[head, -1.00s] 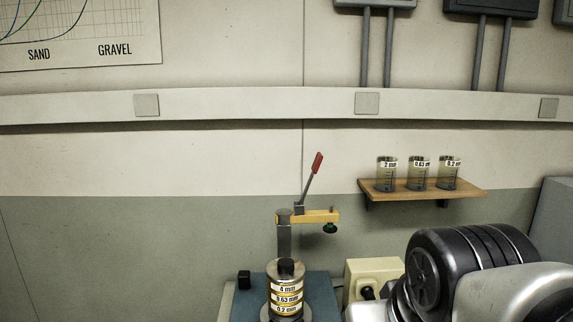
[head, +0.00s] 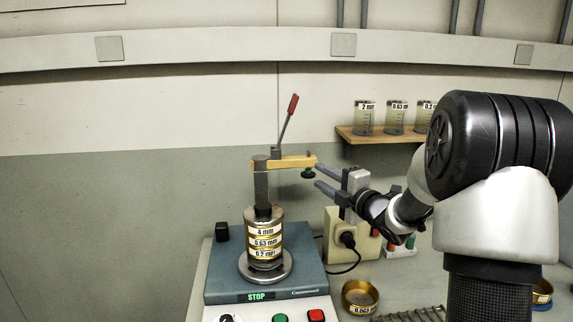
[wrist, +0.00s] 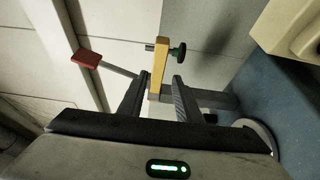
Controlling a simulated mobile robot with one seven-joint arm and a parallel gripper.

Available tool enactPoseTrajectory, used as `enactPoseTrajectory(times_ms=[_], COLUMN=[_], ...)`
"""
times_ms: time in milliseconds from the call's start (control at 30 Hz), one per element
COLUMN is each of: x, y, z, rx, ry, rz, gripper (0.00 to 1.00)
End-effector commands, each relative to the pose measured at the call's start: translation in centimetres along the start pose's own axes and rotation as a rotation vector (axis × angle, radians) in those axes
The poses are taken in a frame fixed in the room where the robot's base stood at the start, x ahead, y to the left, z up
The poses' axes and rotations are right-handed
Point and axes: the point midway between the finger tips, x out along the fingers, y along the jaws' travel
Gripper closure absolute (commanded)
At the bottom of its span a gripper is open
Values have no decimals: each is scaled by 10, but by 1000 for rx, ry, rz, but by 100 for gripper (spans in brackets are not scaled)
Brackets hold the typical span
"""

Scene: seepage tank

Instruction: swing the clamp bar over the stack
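The yellow clamp bar (head: 287,163) sits on top of a grey post (head: 261,188) and points right, off to the side of the stack. A red-handled lever (head: 291,107) rises from it, and a dark green knob (head: 308,174) hangs under its free end. The sieve stack (head: 265,241), labelled 4 mm, 0.63 mm and 0.2 mm, stands upright in front of the post. My gripper (head: 317,176) is open by the bar's free end. In the wrist view the clamp bar (wrist: 158,68) shows between the spread fingers of my gripper (wrist: 160,77); contact cannot be told.
The stack stands on a blue-topped shaker (head: 215,285) with a STOP display. A beige box (head: 334,247) with a plug and cable is right of it. A brass sieve (head: 360,297) lies on the bench. A shelf (head: 375,137) with beakers is behind my arm.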

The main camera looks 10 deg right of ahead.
Motion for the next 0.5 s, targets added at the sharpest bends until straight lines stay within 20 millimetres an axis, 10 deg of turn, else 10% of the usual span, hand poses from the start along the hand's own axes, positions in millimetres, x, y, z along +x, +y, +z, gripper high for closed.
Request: enactPoseTrajectory(times_ms=[500], x=[93], y=[2], z=[-2], rx=[1], ry=[5], rz=[4], gripper=[69])
